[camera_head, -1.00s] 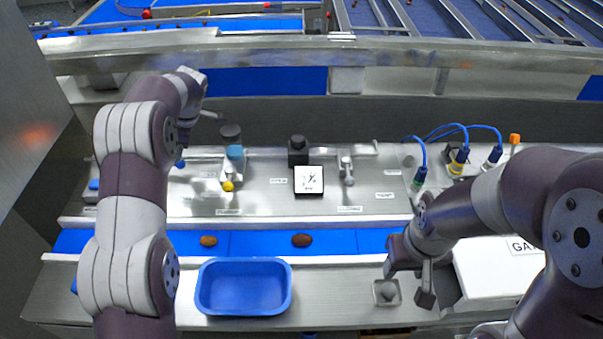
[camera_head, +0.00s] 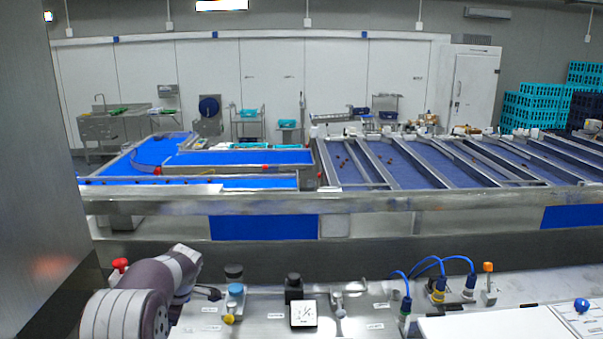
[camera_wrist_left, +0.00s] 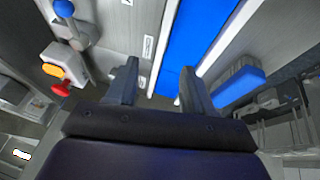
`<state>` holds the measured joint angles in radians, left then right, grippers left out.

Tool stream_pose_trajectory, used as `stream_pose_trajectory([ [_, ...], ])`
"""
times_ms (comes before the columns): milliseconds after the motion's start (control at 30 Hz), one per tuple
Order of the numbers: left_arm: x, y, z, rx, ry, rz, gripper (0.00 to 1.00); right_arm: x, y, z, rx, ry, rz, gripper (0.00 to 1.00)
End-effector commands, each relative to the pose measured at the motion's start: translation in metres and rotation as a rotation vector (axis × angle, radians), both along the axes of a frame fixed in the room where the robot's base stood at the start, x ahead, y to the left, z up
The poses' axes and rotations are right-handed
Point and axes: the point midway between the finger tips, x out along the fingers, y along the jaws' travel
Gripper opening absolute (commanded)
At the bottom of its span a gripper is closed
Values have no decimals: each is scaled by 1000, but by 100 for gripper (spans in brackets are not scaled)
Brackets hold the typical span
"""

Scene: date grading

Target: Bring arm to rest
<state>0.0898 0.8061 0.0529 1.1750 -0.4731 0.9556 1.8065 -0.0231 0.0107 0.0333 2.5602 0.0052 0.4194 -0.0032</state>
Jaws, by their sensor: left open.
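My left arm shows at the lower left of the head view, bent over the near side of the steel panel (camera_head: 260,325). Its gripper cannot be made out clearly there. In the left wrist view my left gripper (camera_wrist_left: 158,88) is open, with its two dark fingers apart and nothing between them. A blue belt strip (camera_wrist_left: 200,40) runs beyond the fingers. My right arm and gripper are not in the head view now.
A white lid (camera_head: 490,325) is at the lower right. In the wrist view, a red knob (camera_wrist_left: 61,90) and a blue ball (camera_wrist_left: 63,8) are at the left.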

Motion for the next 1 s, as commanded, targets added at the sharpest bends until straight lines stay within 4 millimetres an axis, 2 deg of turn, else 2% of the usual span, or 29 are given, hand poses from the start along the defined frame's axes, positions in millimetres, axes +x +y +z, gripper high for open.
stream_pose_trajectory([
  [267, -33, -27, 7, -37, 87, -274, 52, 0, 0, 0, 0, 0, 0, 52],
  [467, -73, -53, 12, -65, 156, -559, 52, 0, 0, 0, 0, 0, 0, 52],
  [667, -136, -84, 14, -76, 213, -921, 52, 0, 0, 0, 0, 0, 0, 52],
  [767, -174, -98, 14, -67, 232, -1115, 52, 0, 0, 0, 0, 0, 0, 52],
  [1000, -283, -125, 2, 12, 267, -1589, 52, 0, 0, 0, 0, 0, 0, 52],
])
